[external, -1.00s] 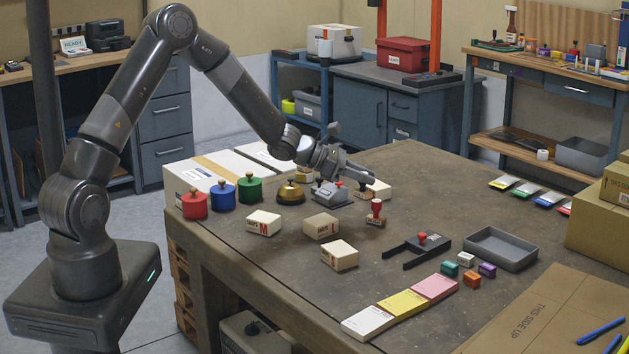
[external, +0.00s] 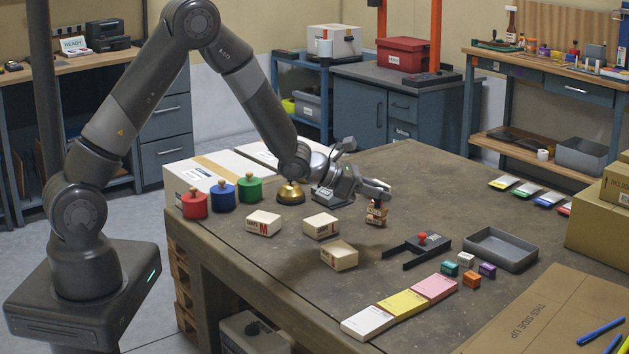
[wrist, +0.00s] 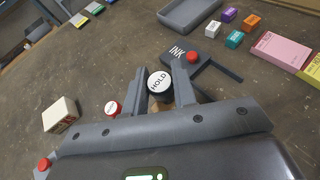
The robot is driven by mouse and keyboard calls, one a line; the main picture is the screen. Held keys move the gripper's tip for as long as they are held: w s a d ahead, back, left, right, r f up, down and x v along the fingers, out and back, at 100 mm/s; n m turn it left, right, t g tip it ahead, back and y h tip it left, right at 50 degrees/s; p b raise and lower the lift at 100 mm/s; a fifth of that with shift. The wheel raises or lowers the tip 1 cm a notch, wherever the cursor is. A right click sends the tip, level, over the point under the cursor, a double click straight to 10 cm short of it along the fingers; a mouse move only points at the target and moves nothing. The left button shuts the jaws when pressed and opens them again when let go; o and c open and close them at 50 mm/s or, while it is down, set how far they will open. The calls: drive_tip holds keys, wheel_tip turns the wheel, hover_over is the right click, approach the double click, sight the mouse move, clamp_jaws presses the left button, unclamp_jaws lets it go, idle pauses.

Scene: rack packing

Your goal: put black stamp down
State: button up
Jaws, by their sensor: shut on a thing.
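My gripper (external: 379,192) is over the middle of the table, shut on the black stamp.
The black ink pad (external: 432,241) with a red knob lies to the right, in front of a grey tray (external: 499,247). Small coloured blocks (external: 472,280) and paper pads (external: 402,305) lie nearby. Small boxes (external: 340,256) stand to the left.

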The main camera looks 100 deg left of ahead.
drive_tip(key=shift+w+d+f+n+y, duration=0.2)
drive_tip(key=shift+w+d, duration=0.2)
drive_tip(key=shift+d, duration=0.15)
drive_tip(key=shift+w+d+f+n+y, duration=0.1)
drive_tip(key=shift+w+d+n+y, duration=0.1)
drive_tip(key=shift+w+d, duration=0.25)
drive_tip(key=shift+w+d+r+n+y, duration=0.95)
drive_tip(key=shift+w+d+r, duration=0.35)
drive_tip(key=shift+d+r, duration=0.75)
drive_tip(key=shift+g+y, duration=0.25)
drive_tip(key=shift+g, duration=0.15)
drive_tip(key=shift+a+f, duration=2.7)
drive_tip(key=shift+a, duration=0.25)
drive_tip(key=shift+a+f, duration=2.65)
drive_tip(key=shift+a, duration=0.3)
drive_tip(key=shift+f, duration=0.15)
drive_tip(key=o, duration=1)
